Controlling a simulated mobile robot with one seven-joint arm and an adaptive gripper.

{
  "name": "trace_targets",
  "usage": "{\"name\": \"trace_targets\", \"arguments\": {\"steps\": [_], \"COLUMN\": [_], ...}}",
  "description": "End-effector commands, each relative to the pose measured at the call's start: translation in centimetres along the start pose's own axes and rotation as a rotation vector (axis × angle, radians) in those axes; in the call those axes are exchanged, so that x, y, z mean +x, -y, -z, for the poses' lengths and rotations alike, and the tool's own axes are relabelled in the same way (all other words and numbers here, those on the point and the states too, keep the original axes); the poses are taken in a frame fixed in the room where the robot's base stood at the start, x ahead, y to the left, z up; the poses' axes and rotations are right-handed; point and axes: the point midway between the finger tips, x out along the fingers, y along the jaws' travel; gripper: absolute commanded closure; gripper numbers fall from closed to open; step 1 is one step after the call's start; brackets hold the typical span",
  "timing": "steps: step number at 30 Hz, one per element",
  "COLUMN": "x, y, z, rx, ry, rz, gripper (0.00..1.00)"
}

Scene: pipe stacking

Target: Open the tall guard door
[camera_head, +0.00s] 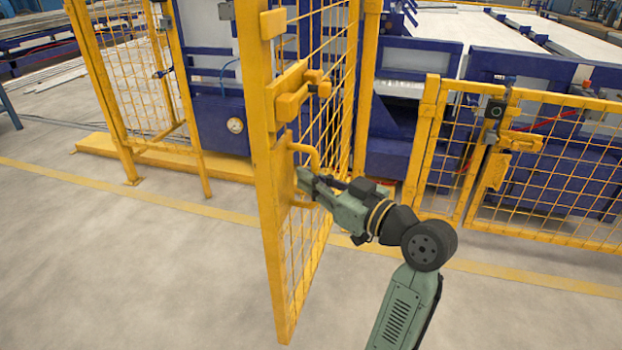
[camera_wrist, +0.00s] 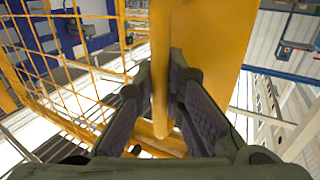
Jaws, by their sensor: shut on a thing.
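The tall guard door (camera_head: 264,130) is a yellow frame with wire mesh, and it stands swung out from the fence, partly open. A yellow latch block (camera_head: 290,92) sits on its edge above a yellow bar handle (camera_head: 304,150). My gripper (camera_head: 303,180) is at the handle, with my arm reaching in from the lower right. In the wrist view, the fingers of my gripper (camera_wrist: 168,105) are shut on the vertical handle bar (camera_wrist: 160,65), which runs between them. The door's flat frame (camera_wrist: 215,45) is just to the right of the bar. The fingertips hide part of the handle.
A lower yellow mesh gate (camera_head: 545,165) and fence post stand at the right. Fixed yellow fence (camera_head: 135,75) stands at the left. Blue machinery (camera_head: 217,120) with a round gauge is behind the door. The grey floor (camera_head: 130,270) at the left front is clear.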

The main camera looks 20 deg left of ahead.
Motion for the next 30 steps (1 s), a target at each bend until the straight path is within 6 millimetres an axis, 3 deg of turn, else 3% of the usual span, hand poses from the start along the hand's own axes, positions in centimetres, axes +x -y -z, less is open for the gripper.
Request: {"name": "trace_targets", "arguments": {"steps": [1, 2, 11, 22, 30], "x": [0.1, 0.1, 0.1, -0.6, -5.6], "y": [0.5, 0.5, 0.3, 0.1, 0.0], "z": [-0.2, -0.2, -0.1, -0.1, -0.1], "rx": [-0.001, -0.001, -0.001, 0.0, -0.001], "ry": [0.006, 0.006, 0.003, 0.002, 0.002], "rz": [0.014, 0.014, 0.007, 0.002, -0.002], "gripper": [1.0, 0.88, 0.69, 0.69, 0.69]}}
